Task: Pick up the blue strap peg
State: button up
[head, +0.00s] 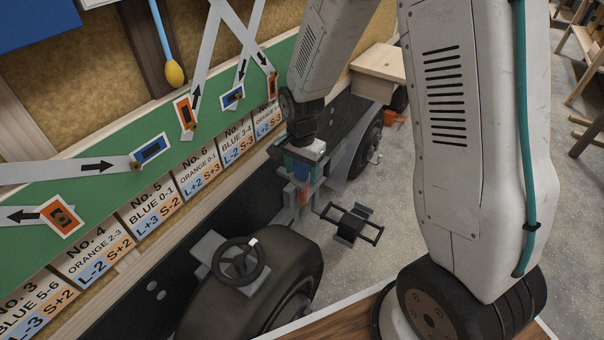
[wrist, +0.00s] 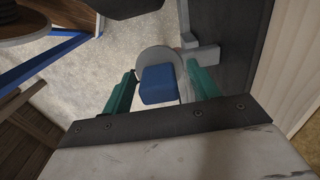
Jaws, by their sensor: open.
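The blue strap peg (wrist: 158,85) shows in the wrist view as a blue block in front of a round grey disc (wrist: 158,58). My gripper (wrist: 161,82) is open, with one teal finger on each side of the blue block. A gap shows on the left; on the right the finger is close, and I cannot tell whether it touches. In the head view my gripper (head: 300,172) points down beside the dark trailer side, and the peg is mostly hidden there by the gripper.
A green board (head: 100,205) with grey straps and numbered cards runs along the left. A black wheel with a handwheel (head: 240,262) stands in front of the gripper, and another wheel (head: 367,148) behind it. A black metal step (head: 350,223) sticks out to the right. Grey floor (head: 400,195) lies beyond.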

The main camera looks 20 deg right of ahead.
jog(key=c, duration=0.7)
